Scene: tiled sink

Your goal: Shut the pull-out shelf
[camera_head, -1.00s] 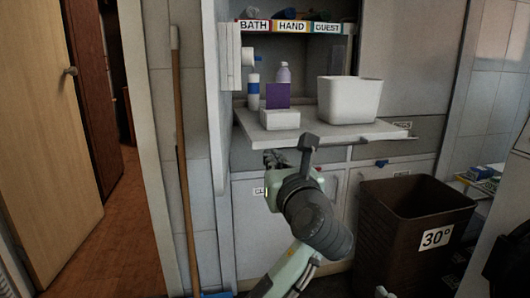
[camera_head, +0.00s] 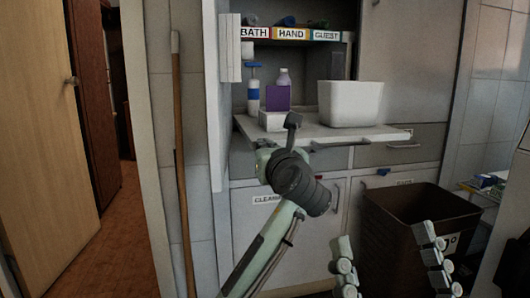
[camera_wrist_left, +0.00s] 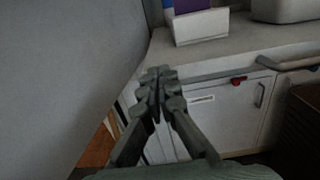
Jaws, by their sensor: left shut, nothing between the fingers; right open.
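The pull-out shelf (camera_head: 315,136) is a pale board sticking out from the cabinet below the cubby. It carries a white tub (camera_head: 350,104), a small white box (camera_head: 271,121), a purple box (camera_head: 278,98) and bottles. My left gripper is near the shelf's front left; in the head view its fingers are mostly hidden behind my wrist. In the left wrist view the left gripper (camera_wrist_left: 158,76) is shut and empty, with the shelf (camera_wrist_left: 225,43) beyond it; contact cannot be told. My right gripper (camera_head: 386,240) is open and empty, low before the brown bin.
A brown bin (camera_head: 405,230) stands at the right before the cabinet doors. Drawers (camera_head: 402,150) lie under the shelf. A broom handle (camera_head: 181,160) leans on the tiled wall at left. Towel compartments labelled BATH, HAND and GUEST (camera_head: 291,34) are above.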

